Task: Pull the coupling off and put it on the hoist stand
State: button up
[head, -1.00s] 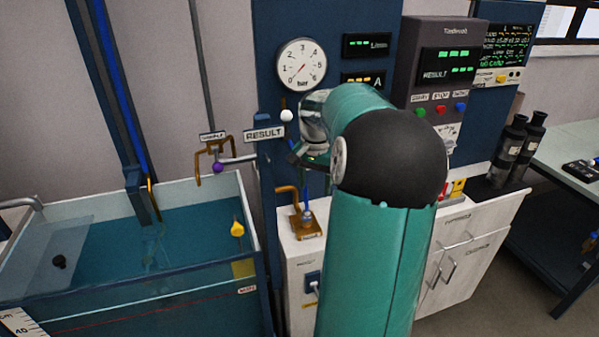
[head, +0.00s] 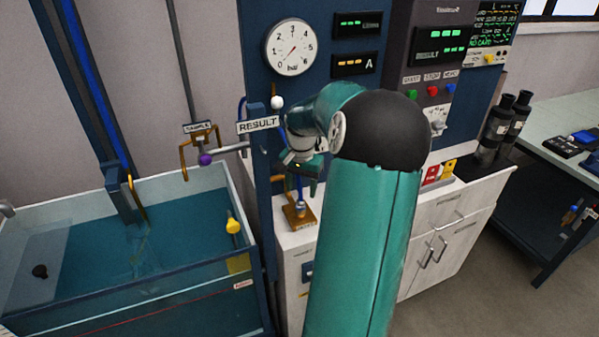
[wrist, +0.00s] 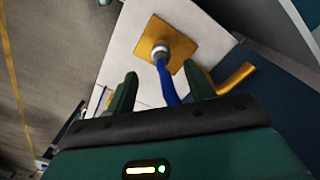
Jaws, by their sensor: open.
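A silver coupling (head: 300,209) with a blue hose stands on a small brass plate (head: 302,221) on the white cabinet; the plate's label is too small to read. In the wrist view the coupling (wrist: 160,51) sits on the brass plate (wrist: 152,31). The blue hose (wrist: 168,85) runs from it toward my gripper, between the fingers. My gripper (wrist: 162,75) is open, pointing at the coupling and apart from it. In the head view my gripper (head: 311,178) hangs above the plate, partly hidden by my arm. I cannot tell whether this plate is the hoist stand.
A glass-walled water tank (head: 190,195) with a yellow float (head: 232,222) is at left. A brass bracket with a purple ball (head: 205,159) is above it. A brass bar (wrist: 236,77) is close right of my fingers. A gauge (head: 292,47) and panels stand behind.

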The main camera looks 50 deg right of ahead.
aim_at(301, 203)
notch_tip(301, 203, down, 7)
jog(key=shift+w+r, duration=0.1)
dwell(0.3)
grip_shut()
jog(key=shift+r, duration=0.8)
dwell(0.7)
jog(key=shift+r, duration=1.85)
